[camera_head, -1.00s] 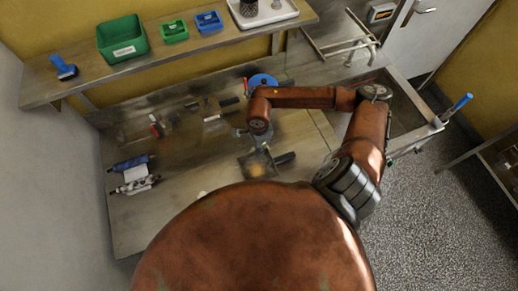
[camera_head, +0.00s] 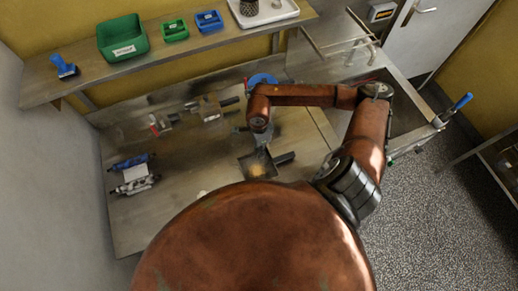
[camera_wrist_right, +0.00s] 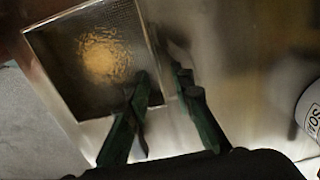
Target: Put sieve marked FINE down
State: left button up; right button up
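A square dark-framed mesh sieve (camera_head: 246,168) with a yellowish patch in its middle lies at the table's centre. Its dark handle (camera_head: 285,158) points right. In the right wrist view the sieve (camera_wrist_right: 60,75) fills the upper left. No FINE mark is readable. My right gripper (camera_head: 260,147) is above the table beside the sieve's far edge. In the right wrist view its green fingers (camera_wrist_right: 165,92) are apart, with bare metal between the tips; the left fingertip overlaps the sieve's rim. My left gripper is in no view.
Two handled tools (camera_head: 209,108) (camera_head: 160,124) lie at the back left of the metal table (camera_head: 190,200). A blue round thing (camera_head: 262,80) is behind my arm. A shelf above holds green (camera_head: 122,38) and blue bins (camera_head: 209,20).

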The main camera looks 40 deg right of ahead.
notch_tip(320, 180, up, 11)
jog(key=b, duration=0.1)
dwell(0.5)
